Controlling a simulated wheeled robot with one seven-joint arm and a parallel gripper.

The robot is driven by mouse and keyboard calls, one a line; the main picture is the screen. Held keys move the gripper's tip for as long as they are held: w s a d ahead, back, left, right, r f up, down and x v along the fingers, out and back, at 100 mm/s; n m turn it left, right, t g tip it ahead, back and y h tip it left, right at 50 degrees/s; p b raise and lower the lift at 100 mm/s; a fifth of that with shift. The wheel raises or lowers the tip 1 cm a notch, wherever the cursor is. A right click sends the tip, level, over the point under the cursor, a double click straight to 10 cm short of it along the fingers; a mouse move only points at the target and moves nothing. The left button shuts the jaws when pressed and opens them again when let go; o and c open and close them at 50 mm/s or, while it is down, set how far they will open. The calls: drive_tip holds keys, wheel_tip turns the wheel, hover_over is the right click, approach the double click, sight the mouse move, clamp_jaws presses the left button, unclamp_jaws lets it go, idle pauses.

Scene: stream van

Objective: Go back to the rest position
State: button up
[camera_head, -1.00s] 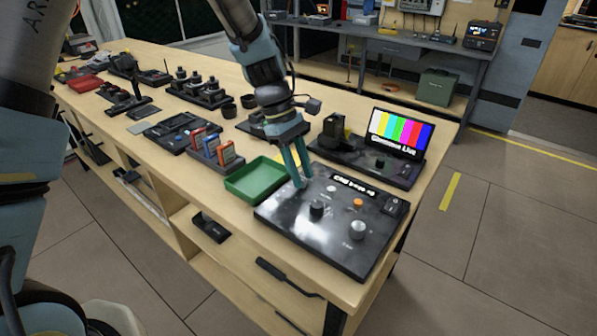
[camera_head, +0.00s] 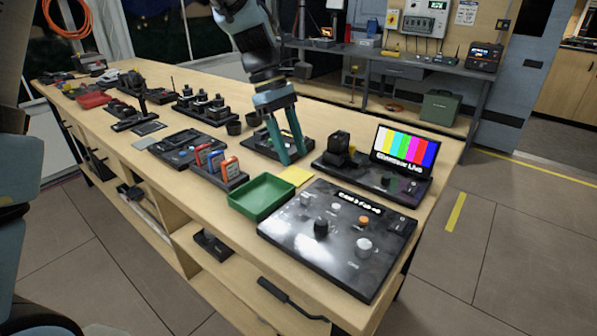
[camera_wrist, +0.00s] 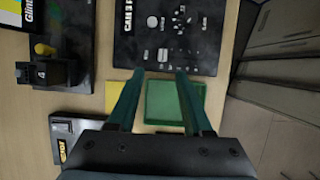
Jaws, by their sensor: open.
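My gripper (camera_head: 291,161) is open and empty, with its two green-blue fingers pointing down above the wooden bench. In the head view it hangs over the yellow note area, behind the green tray (camera_head: 233,202). In the wrist view my gripper (camera_wrist: 159,74) shows its fingers spread apart, with nothing between them. The black control panel (camera_head: 290,252), with knobs and an orange button, lies at the bench's near end, clear of the fingers. It also shows in the wrist view (camera_wrist: 210,55).
A monitor with colour bars (camera_head: 404,148) stands at the bench's right edge. A rack of red and blue items (camera_head: 217,160) sits left of the tray. A yellow note (camera_head: 297,176) lies behind the tray. Several black devices line the far bench. Floor at right is clear.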

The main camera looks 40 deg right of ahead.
drive_tip(key=shift+v, duration=0.75)
drive_tip(key=w+a+f+t, duration=0.1)
drive_tip(key=w+a, duration=0.2)
drive_tip(key=a, duration=0.4)
drive_tip(key=w+a+f+m+t, duration=0.1)
drive_tip(key=w+a, duration=0.2)
drive_tip(key=a, duration=0.3)
drive_tip(key=w+a+t, duration=0.1)
drive_tip(key=w+a, duration=0.3)
drive_tip(key=a, duration=0.3)
drive_tip(key=s+a+f+m+t, duration=0.1)
drive_tip(key=a, duration=0.9)
drive_tip(key=s+a+f+m+t+y, duration=0.1)
drive_tip(key=s+a+f+m, duration=0.1)
drive_tip(key=a, duration=0.7)
drive_tip(key=shift+a+t, duration=0.4)
